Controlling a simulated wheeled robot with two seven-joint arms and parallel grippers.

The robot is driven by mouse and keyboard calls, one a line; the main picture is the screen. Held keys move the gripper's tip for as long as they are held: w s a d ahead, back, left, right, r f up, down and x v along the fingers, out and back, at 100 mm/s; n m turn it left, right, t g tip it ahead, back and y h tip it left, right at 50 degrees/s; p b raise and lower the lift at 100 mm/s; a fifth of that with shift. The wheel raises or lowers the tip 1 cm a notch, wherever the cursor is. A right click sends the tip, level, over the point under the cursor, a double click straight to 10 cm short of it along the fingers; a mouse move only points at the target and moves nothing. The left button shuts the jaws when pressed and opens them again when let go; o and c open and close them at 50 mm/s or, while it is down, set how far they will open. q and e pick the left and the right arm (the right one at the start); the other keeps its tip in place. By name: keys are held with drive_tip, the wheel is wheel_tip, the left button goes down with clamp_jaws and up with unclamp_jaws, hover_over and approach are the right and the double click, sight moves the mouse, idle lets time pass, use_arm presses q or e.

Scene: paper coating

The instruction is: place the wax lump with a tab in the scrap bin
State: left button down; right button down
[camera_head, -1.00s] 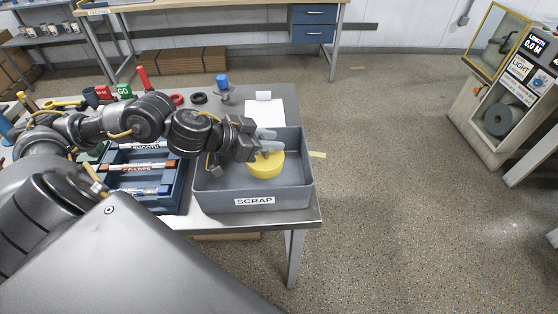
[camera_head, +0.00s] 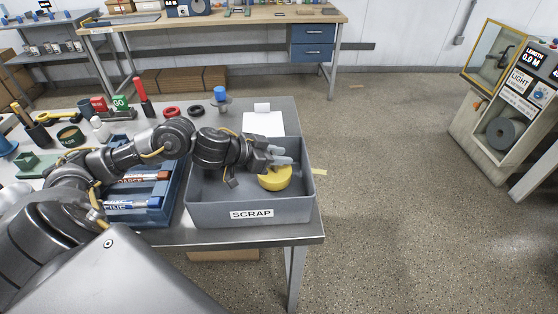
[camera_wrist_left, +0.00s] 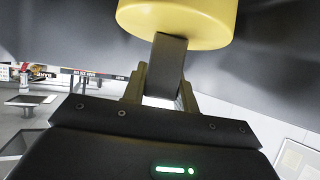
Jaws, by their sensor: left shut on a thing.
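The wax lump (camera_head: 275,179) is a thick yellow disc, slightly tilted, seen within the walls of the grey scrap bin (camera_head: 205,212) in the head view. In the left wrist view the lump (camera_wrist_left: 177,22) is at the top, with a dark grey tab (camera_wrist_left: 167,66) leading from it to my fingers. My left gripper (camera_head: 280,157) is just above the lump, shut on the tab. I cannot tell whether the lump touches the bin floor. My right gripper is not in view.
The bin stands at the table's front right corner. A blue rack (camera_head: 158,213) with labelled tools is beside it on the left. A white sheet (camera_head: 264,124) and a blue-topped item (camera_head: 220,97) are behind it. Open floor lies to the right.

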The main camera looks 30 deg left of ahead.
use_arm(q)
drive_tip(key=shift+f, duration=0.75)
drive_tip(key=shift+r, duration=0.1)
drive_tip(key=shift+f, duration=0.2)
drive_tip(key=c, duration=1.1)
unclamp_jaws()
